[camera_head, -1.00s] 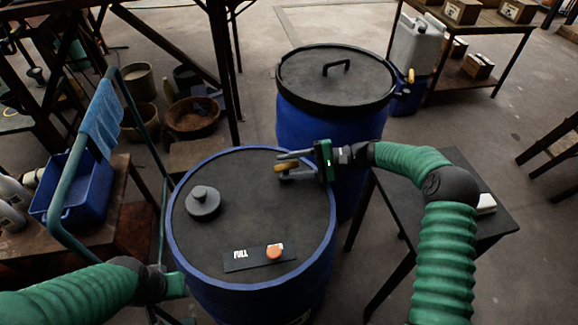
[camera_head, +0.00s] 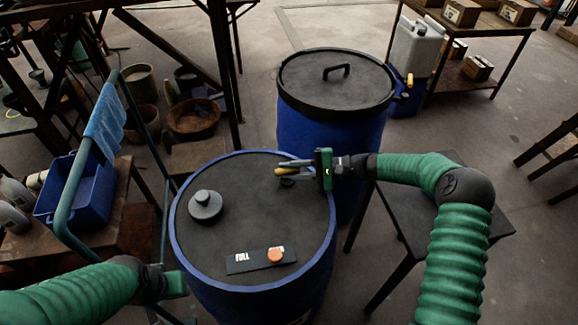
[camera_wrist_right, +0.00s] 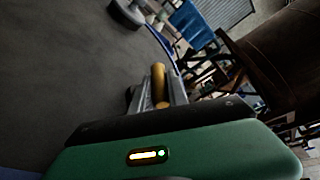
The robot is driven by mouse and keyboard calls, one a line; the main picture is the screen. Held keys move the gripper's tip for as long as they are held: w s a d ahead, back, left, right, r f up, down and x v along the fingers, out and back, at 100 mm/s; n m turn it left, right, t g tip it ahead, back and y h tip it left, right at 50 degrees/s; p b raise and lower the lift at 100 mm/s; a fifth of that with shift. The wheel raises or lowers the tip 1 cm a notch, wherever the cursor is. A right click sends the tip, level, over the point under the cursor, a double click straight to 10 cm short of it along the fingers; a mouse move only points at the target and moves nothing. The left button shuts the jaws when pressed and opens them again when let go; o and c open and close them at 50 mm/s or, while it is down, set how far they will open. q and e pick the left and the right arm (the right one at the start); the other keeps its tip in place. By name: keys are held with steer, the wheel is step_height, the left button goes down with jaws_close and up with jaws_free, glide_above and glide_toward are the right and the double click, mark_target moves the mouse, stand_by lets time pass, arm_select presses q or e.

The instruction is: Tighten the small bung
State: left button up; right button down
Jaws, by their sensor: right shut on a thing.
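The blue drum (camera_head: 181,235) with a dark top stands in front of me. My right gripper (camera_head: 290,167) is over the far right part of its top, shut on a yellow piece (camera_head: 284,164). That piece also shows in the right wrist view as a yellow bar (camera_wrist_right: 158,83) between the fingers. A small dark round part (camera_head: 287,183) shows just below the fingers; I take it for the small bung, mostly hidden. A larger grey bung (camera_head: 205,205) sits at the left of the top. My left gripper (camera_head: 174,285) is beside the drum's lower left; its fingers do not show.
A second lidded blue drum (camera_head: 336,78) stands behind. A dark side table (camera_head: 410,215) is at the right, a cart rail (camera_head: 62,215) at the left.

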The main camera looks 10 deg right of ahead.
steer(key=shift+f, duration=0.1)
steer(key=c, duration=1.3)
jaws_free()
steer(key=shift+d, duration=0.1)
steer(key=v, duration=1.7)
steer(key=shift+p, duration=0.3)
